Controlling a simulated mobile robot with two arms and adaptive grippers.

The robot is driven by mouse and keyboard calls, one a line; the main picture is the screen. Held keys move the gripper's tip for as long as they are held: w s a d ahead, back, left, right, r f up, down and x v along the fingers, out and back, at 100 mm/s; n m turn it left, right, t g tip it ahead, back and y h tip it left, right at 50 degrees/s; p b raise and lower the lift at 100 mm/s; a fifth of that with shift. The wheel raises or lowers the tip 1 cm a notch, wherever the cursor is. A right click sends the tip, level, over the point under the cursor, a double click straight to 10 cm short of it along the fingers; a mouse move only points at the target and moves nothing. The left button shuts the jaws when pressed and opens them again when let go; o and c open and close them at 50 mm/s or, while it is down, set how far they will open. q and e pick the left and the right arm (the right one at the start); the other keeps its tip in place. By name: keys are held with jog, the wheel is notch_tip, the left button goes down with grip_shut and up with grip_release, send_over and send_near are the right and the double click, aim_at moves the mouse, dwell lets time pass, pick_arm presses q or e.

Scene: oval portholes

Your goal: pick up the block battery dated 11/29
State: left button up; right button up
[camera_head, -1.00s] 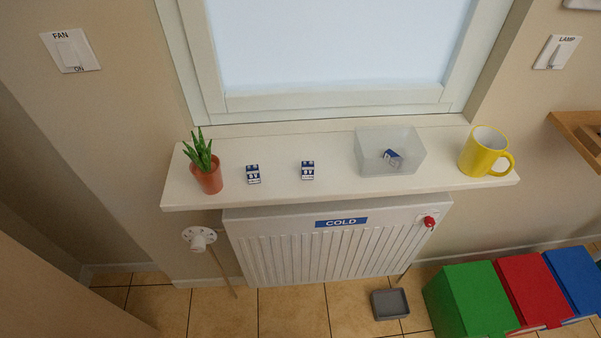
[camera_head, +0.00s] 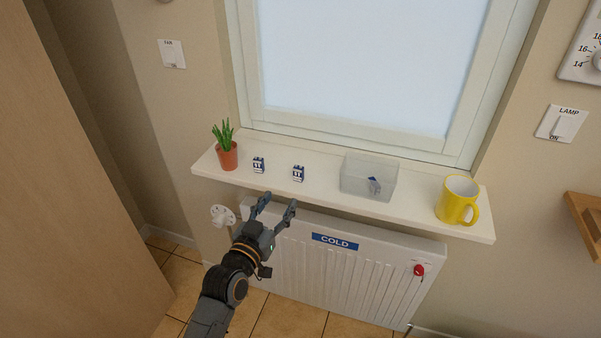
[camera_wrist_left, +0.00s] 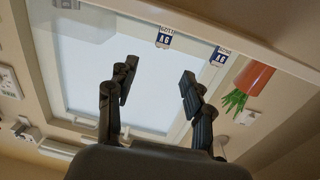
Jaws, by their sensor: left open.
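The left battery (camera_head: 258,165) is beside the plant, and the middle battery (camera_head: 298,173) is farther right. A third battery (camera_head: 374,185) lies tilted in the clear bin. The dates are too small to read. My left gripper (camera_head: 277,203) is open and empty, in front of the shelf, apart from both standing batteries. The left wrist view, upside down, shows the middle battery (camera_wrist_left: 163,37) and the left battery (camera_wrist_left: 219,57) beyond the open fingers (camera_wrist_left: 157,82). My right gripper is not in view.
A potted plant (camera_head: 228,155) stands at the shelf's left end. The clear bin (camera_head: 355,178) and a yellow mug (camera_head: 456,200) are to the right. A window (camera_head: 360,60) rises behind; a radiator (camera_head: 345,270) is below. The shelf around the two batteries is free.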

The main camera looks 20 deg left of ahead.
pick_arm(q)
jog(key=p, duration=0.1)
send_near(297, 170)
jog(key=w, duration=0.4)
jog(key=shift+w+d+r, duration=0.1)
jog(key=shift+w, duration=0.2)
jog(key=shift+w+d, duration=0.1)
jog(key=shift+w, duration=0.25)
jog(key=shift+w+d+p, duration=0.1)
jog(key=shift+w+p, duration=0.05)
jog(key=shift+p, duration=0.15)
jog(key=shift+w+r, duration=0.1)
jog(key=shift+w, duration=0.15)
jog(key=w+p, duration=0.1)
jog(key=w, duration=0.3)
jog(key=shift+w+d+p, duration=0.1)
jog(key=shift+d+p, duration=0.05)
jog(key=shift+p, duration=0.2)
jog(key=shift+w, duration=0.2)
jog(key=shift+c, duration=0.4)
jog(key=c, duration=0.7)
grip_shut()
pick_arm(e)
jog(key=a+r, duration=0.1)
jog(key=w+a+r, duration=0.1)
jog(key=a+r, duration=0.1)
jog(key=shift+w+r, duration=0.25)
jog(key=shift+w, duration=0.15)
